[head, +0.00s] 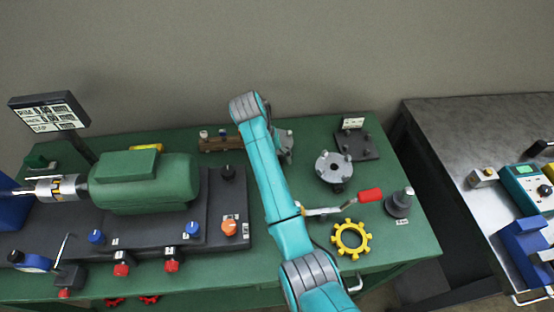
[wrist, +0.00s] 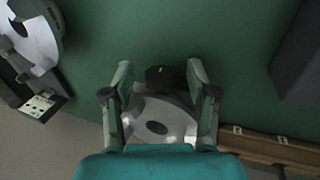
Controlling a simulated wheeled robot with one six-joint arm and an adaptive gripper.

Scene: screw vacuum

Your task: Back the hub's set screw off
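A silvery round part with a dark hole (wrist: 170,108), which looks like a hub, lies below my gripper in the wrist view. A black knob-like piece with a small yellow mark (wrist: 160,77) stands at its edge, between my fingertips. I cannot tell whether this is the set screw. My gripper (wrist: 160,72) is open, with a gap on each side of the black piece. In the head view my arm hides the gripper and most of this part; only its grey right edge (head: 287,146) shows. Another grey hub-like disc (head: 333,168) stands to the right; it also shows in the wrist view (wrist: 38,35).
A green motor (head: 145,185) with a metal coupling (head: 62,188) sits on a black base at left. A wooden rack (head: 218,145) stands near the part.

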